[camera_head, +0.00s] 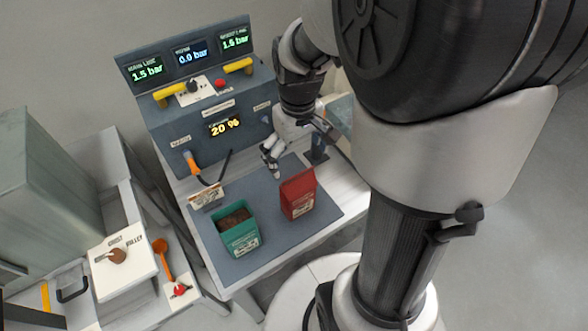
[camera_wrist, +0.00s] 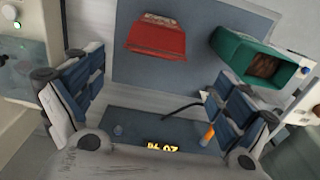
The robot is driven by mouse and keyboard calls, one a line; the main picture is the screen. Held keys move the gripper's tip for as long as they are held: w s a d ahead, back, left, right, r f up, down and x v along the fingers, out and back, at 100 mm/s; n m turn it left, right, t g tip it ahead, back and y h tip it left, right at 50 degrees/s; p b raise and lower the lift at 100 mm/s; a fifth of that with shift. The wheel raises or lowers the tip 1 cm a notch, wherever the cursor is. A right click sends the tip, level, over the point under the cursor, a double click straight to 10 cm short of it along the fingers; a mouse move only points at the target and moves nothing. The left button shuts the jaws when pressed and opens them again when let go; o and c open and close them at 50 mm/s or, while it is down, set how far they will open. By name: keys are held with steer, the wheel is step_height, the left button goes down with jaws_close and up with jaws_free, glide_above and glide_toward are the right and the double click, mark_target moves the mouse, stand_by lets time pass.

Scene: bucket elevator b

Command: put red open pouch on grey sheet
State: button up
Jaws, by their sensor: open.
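The red open pouch (camera_head: 298,194) stands on the grey sheet (camera_head: 262,258), toward its right side in the head view. In the wrist view the red pouch (camera_wrist: 157,37) shows near the top middle, on the grey sheet (camera_wrist: 190,75). My gripper (camera_head: 270,158) is above the back part of the sheet, behind the pouch and apart from it. In the wrist view my gripper (camera_wrist: 160,105) has its fingers spread wide with nothing between them. The inside of the pouch cannot be made out.
A green open container (camera_head: 239,232) with brown contents stands left of the pouch on the sheet. A small label stand (camera_head: 205,195) is behind it. A panel with displays (camera_head: 215,115) and an orange-handled tool (camera_head: 191,163) stands at the back. Clear sheet lies between pouch and panel.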

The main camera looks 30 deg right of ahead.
steer(key=s+a+r+t, duration=0.4)
steer(key=s+a+r, duration=0.5)
steer(key=s+r, duration=0.3)
steer(key=shift+s+a, duration=0.4)
steer(key=shift+s, duration=0.15)
steer(key=shift+d+m, duration=0.1)
steer(key=shift+m, duration=0.2)
